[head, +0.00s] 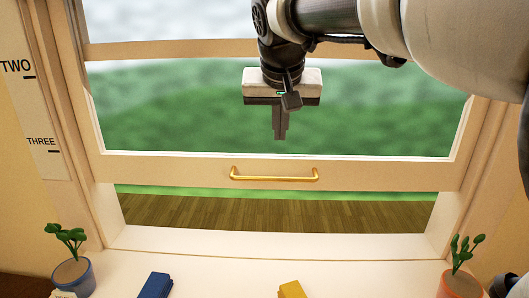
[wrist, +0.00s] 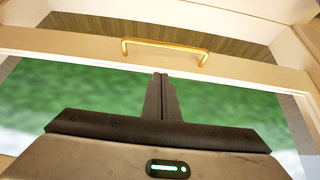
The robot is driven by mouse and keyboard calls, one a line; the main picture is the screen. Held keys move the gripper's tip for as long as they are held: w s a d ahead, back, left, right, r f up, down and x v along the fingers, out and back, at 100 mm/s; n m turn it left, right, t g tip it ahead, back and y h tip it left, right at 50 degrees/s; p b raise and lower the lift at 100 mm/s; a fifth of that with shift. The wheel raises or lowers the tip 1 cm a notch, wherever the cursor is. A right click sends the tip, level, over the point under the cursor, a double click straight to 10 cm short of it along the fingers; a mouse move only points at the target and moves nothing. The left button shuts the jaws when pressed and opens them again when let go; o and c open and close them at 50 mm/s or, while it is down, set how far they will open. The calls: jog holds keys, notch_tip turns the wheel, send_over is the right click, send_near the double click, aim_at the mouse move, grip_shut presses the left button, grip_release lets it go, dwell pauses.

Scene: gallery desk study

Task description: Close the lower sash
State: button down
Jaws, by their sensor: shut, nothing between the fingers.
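The lower sash (head: 400,176) is a cream frame raised above the sill, with an open gap below its bottom rail. Its rail also shows in the wrist view (wrist: 80,45). A gold bar handle (head: 274,177) is fixed on the rail and also shows in the wrist view (wrist: 165,50). My gripper (head: 280,138) is shut and empty. In the head view its fingertips appear just above the handle, in front of the glass. In the wrist view the fingertips (wrist: 161,75) point toward the handle, with a visible space between them.
A white sill (head: 330,270) runs below the gap. A blue-potted plant (head: 72,275) stands left and an orange-potted plant (head: 459,283) right. A blue block (head: 155,286) and a yellow block (head: 292,289) lie in front. A marked strip (head: 38,110) reads TWO and THREE.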

jog(key=s+f+x, duration=0.1)
jog(key=s+x, duration=0.1)
jog(key=x, duration=1)
jog(key=shift+w+a+f, duration=0.25)
jog(key=shift+f, duration=0.15)
